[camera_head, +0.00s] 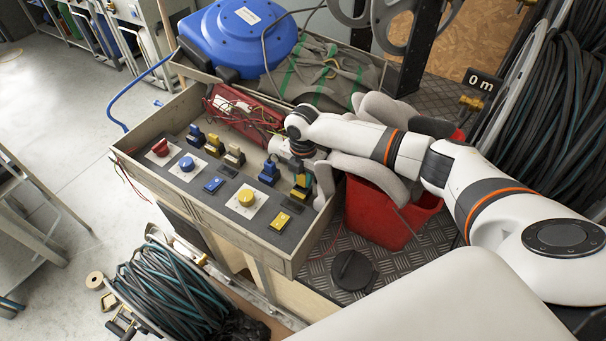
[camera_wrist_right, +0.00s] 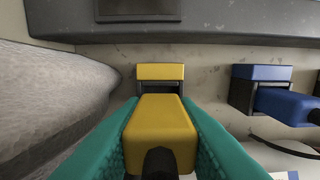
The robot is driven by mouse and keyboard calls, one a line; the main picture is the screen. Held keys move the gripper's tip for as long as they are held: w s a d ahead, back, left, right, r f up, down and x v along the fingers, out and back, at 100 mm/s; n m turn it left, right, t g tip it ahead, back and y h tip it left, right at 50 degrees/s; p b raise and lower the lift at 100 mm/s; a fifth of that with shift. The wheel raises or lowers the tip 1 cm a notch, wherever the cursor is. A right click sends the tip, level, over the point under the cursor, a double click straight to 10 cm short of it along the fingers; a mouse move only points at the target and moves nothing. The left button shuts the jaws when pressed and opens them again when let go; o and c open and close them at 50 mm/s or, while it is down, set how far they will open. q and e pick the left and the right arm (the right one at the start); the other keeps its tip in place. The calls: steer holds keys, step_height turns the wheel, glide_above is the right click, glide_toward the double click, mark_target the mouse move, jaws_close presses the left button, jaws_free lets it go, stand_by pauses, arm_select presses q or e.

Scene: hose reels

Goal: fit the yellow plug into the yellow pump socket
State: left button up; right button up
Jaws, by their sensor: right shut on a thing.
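My right gripper (camera_wrist_right: 160,130) has teal fingers on both sides of the yellow plug (camera_wrist_right: 160,118) and is shut on it. In the right wrist view the plug's far end is at the mouth of the yellow pump socket (camera_wrist_right: 160,72), whose yellow flap stands up above it. The plug lines up with the socket, but how deep it sits is hidden. In the head view the yellow socket and plug show together (camera_head: 301,188) at the right end of the panel, under my right wrist. My left gripper is not in view.
A blue plug in a blue socket (camera_wrist_right: 260,90) is close on the right in the wrist view. A soft grey thing (camera_wrist_right: 60,95) is close on the left. A red bucket (camera_head: 375,212) stands beside the panel box (camera_head: 205,207). A yellow button (camera_head: 246,198) is on the panel.

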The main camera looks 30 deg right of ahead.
steer(key=shift+p, duration=0.6)
stand_by(1.1)
steer(key=shift+f+b, duration=0.45)
steer(key=shift+f, duration=0.4)
steer(key=o, duration=1.1)
step_height(320, 180, up, 12)
steer(key=shift+r, duration=0.1)
